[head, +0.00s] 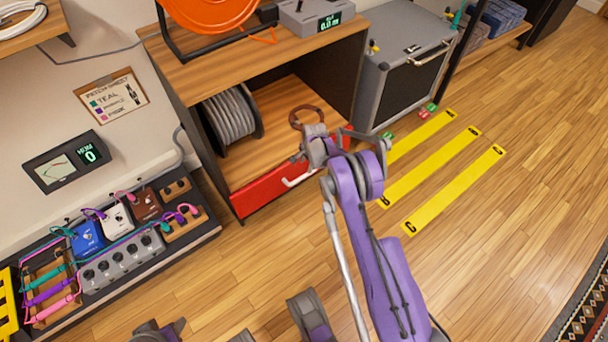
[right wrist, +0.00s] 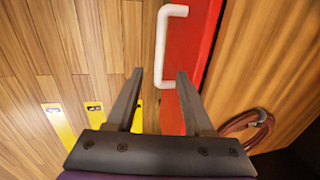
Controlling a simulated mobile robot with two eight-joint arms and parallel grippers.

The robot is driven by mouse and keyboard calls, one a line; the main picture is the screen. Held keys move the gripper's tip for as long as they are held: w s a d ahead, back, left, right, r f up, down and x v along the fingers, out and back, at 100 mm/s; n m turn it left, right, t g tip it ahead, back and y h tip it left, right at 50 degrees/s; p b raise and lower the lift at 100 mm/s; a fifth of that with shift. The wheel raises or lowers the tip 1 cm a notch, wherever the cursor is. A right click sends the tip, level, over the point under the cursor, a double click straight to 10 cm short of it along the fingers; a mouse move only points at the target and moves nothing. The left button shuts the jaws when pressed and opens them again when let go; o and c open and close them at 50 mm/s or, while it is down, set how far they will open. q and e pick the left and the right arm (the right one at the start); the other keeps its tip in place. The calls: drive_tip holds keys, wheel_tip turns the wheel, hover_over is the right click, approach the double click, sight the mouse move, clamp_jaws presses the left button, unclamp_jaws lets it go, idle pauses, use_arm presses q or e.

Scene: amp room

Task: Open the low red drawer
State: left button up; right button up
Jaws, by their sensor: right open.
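The low red drawer (head: 262,194) is at the bottom of the wooden cabinet, its front looking flush with it. Its white bar handle (head: 300,179) is on the front. In the right wrist view the red front (right wrist: 205,40) runs down the picture, with the white handle (right wrist: 161,45) ahead of the fingers. My right gripper (head: 303,157) is at the drawer's right part, close to the handle. In the wrist view its fingers (right wrist: 157,80) are apart and empty, the handle's near end appearing between the tips. Contact cannot be told. My left gripper is not identifiable.
A brown cable coil (head: 306,117) and a grey cable reel (head: 231,114) sit on the shelf above the drawer. A grey amp (head: 400,80) stands right of the cabinet. A pedalboard (head: 120,250) lies at left. Yellow strips (head: 430,168) mark the floor; floor before the drawer is clear.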

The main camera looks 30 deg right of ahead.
sight(303, 176)
drive_tip(key=f+b, duration=0.1)
drive_tip(key=f, duration=0.2)
drive_tip(key=w+f, duration=0.1)
drive_tip(key=f, duration=0.2)
drive_tip(key=w+f+b, duration=0.1)
drive_tip(key=f, duration=0.3)
drive_tip(key=shift+a+b, duration=0.15)
drive_tip(key=shift+b, duration=0.15)
drive_tip(key=shift+c, duration=0.2)
clamp_jaws()
idle(0.8)
